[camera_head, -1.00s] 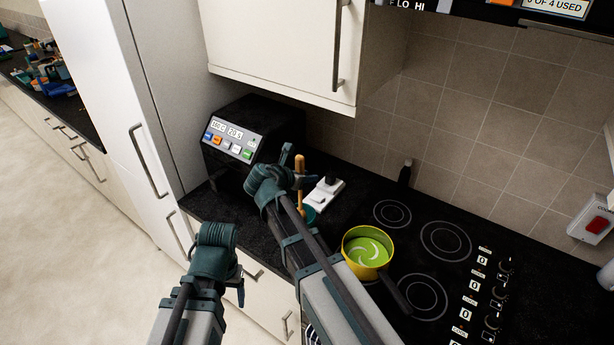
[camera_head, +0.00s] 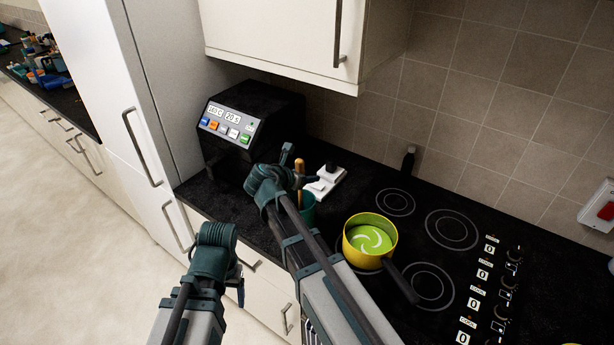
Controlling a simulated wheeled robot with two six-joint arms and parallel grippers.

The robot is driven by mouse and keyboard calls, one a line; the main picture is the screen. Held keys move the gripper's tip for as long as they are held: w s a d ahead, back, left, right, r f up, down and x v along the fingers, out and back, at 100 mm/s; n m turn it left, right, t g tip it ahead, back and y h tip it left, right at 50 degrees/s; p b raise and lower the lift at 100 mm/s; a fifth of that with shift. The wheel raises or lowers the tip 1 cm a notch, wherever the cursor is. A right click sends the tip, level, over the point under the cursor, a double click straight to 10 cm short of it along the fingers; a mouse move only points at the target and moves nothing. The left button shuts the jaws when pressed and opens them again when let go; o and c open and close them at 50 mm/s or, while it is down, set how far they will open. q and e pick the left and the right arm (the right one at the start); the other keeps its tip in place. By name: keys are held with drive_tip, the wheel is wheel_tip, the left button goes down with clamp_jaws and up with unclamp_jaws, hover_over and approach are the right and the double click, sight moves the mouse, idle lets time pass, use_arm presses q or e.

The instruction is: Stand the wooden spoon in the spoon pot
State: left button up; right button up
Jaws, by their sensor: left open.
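The wooden spoon (camera_head: 299,167) stands roughly upright at my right gripper (camera_head: 296,168), which is shut on its handle. The teal spoon pot (camera_head: 308,207) stands on the dark counter just below this gripper, partly hidden by my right arm. The spoon's lower end is hidden at the pot; I cannot tell how deep inside it is. My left gripper (camera_head: 240,284) is open and empty, pointing down in front of the cupboard fronts, away from the spoon and pot.
A yellow pan (camera_head: 356,258) with green contents sits on the hob (camera_head: 452,255), right of my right arm. A white block (camera_head: 325,181) lies behind the pot. A black appliance (camera_head: 245,125) stands at the back left. A wall cupboard (camera_head: 285,40) hangs above.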

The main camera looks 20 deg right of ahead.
drive_tip(key=shift+o, duration=1.3)
drive_tip(key=s+a, duration=0.5)
drive_tip(key=a, duration=0.1)
drive_tip(key=shift+s+a, duration=0.15)
drive_tip(key=shift+a, duration=0.2)
